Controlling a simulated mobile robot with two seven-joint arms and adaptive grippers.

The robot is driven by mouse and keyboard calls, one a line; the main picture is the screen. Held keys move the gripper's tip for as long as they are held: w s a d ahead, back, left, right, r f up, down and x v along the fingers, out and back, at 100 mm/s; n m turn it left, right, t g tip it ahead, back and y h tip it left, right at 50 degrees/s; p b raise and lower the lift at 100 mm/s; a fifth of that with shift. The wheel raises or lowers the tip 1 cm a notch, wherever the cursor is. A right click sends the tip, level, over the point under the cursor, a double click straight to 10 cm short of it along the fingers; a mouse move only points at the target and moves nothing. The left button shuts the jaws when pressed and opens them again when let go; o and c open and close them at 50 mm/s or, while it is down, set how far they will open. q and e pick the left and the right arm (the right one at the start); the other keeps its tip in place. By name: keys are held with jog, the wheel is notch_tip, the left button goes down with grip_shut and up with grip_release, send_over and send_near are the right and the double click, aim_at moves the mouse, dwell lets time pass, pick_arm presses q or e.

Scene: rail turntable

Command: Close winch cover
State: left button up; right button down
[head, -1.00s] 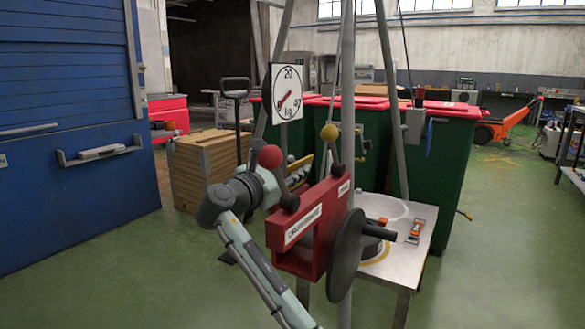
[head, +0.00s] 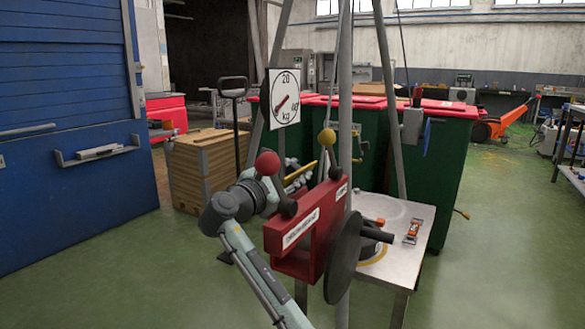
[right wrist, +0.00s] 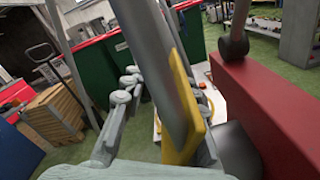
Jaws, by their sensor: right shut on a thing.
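The red winch housing (head: 310,225), with white labels and a dark round disc (head: 345,257) at its side, is fixed at a grey tripod leg. A narrow yellow piece (head: 300,172) shows behind the housing and looks like the cover, though I cannot be sure. My right gripper (head: 300,181) is at this piece, behind the housing and partly hidden. The right wrist view shows the yellow piece (right wrist: 190,110) upright and tilted near my jointed grey finger, with the red housing (right wrist: 265,115) to the right. The right gripper is shut on the yellow piece. My left gripper is not in view.
A dial (head: 284,98) hangs above. A metal table (head: 420,218) stands behind the disc. Green bins (head: 430,165) with red lids and a wooden crate (head: 200,165) stand beyond.

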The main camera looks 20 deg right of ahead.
jog(key=shift+s+d+m, duration=0.15)
jog(key=shift+s+m, duration=0.2)
jog(key=shift+m, duration=0.85)
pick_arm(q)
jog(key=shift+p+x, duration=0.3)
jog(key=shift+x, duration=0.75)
pick_arm(e)
jog(key=shift+s+d+f+m, duration=0.15)
jog(key=shift+s+m, duration=0.05)
jog(key=shift+m, duration=0.4)
jog(key=shift+s+d+f+m, duration=0.1)
jog(key=shift+s+d+m, duration=0.05)
jog(key=shift+m, duration=0.45)
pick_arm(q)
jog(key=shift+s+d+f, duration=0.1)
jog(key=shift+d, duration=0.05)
pick_arm(e)
jog(key=c, duration=1.3)
grip_release()
jog(key=shift+f, duration=0.1)
jog(key=shift+d, duration=0.1)
